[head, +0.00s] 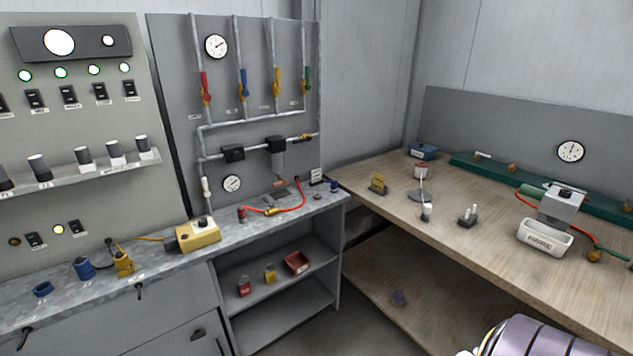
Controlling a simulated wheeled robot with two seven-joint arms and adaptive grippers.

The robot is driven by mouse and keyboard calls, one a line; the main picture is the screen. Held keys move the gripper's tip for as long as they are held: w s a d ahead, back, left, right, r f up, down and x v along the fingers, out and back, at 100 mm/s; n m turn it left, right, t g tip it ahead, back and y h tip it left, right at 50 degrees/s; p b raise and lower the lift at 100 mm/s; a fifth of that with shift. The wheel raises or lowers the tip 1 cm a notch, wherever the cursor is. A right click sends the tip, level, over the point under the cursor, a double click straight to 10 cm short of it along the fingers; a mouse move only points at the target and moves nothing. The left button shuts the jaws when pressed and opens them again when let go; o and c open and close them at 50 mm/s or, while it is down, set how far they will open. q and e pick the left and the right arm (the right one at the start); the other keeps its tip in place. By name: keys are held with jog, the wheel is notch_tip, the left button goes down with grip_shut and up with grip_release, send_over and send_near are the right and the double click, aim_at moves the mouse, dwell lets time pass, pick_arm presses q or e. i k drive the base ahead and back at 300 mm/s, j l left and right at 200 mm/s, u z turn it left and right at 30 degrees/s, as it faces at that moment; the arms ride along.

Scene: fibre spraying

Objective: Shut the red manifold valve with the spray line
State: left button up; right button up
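The red manifold valve (205,84) is on the leftmost vertical pipe of the grey panel. Its red handle points roughly along the pipe, close to upright. A red hose (290,207), which may be the spray line, curves over the grey bench below the panel and rises at its right end. A yellow fitting (270,211) sits along it. A second red hose (525,203) lies by the white box on the wooden bench. I cannot tell which hose the task means. Neither of my grippers is in view.
Blue (243,82), yellow (276,81) and green (307,78) valves stand right of the red one. A yellow box (197,235) sits on the grey bench (62,306). A shelf (285,279) with small red and yellow things is below. The wooden bench (460,260) is at right.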

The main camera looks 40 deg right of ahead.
aim_at(207, 97)
jog(key=i+z, duration=0.15)
jog(key=z, duration=0.2)
jog(key=i+j+z, duration=0.15)
jog(key=z, duration=0.15)
jog(key=i+j+z, duration=0.1)
jog(key=z, duration=0.25)
jog(key=i, duration=0.05)
